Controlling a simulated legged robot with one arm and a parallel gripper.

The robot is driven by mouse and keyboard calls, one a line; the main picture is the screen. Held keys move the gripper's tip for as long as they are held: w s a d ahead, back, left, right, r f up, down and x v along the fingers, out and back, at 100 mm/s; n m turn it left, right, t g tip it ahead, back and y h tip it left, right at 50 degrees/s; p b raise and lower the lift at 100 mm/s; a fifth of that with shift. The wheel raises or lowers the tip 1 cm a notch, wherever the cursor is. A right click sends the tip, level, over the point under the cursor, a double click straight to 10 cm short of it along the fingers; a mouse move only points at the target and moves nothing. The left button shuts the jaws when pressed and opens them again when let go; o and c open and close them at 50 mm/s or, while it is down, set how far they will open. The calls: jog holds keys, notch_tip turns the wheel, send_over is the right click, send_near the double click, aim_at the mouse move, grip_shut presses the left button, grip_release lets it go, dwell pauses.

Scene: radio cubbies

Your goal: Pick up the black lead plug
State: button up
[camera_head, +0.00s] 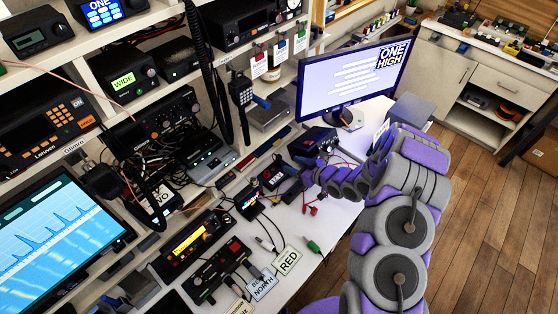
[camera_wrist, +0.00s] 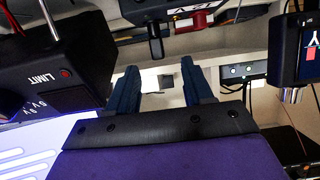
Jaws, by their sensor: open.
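My gripper (camera_wrist: 159,72) is open in the wrist view, its two dark blue fingers spread with nothing held between them. A black, rod-shaped piece with a wider end (camera_wrist: 156,46) hangs into the gap ahead of the fingertips; I cannot tell whether it is the black lead plug. A red piece (camera_wrist: 197,22) is to its right. In the head view my purple and grey arm reaches over the white desk (camera_head: 318,226), and my gripper is hard to make out among dark devices. A small dark plug-like end (camera_head: 264,243) lies on the desk near the label cards.
A black box marked LIMIT (camera_wrist: 55,75) stands close left of my fingers. A dark device with a screen (camera_wrist: 297,48) is at the right. In the head view a monitor (camera_head: 352,72) stands behind my arm, and a green plug (camera_head: 315,247) lies on the desk.

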aim_at(277, 156)
jog(key=x, duration=0.4)
jog(key=shift+a+b, duration=0.1)
jog(key=shift+b, duration=0.3)
jog(key=shift+w+r+b+x, duration=0.1)
jog(key=shift+b+x, duration=0.25)
jog(key=shift+x, duration=0.75)
jog(key=shift+w+r+b+x, duration=0.15)
jog(key=shift+b+x, duration=0.2)
jog(key=shift+x, duration=0.7)
jog(key=shift+w+r+b+x, duration=0.1)
jog(key=shift+b+x, duration=0.25)
jog(key=shift+x, duration=0.75)
grip_shut()
jog(key=shift+r, duration=0.1)
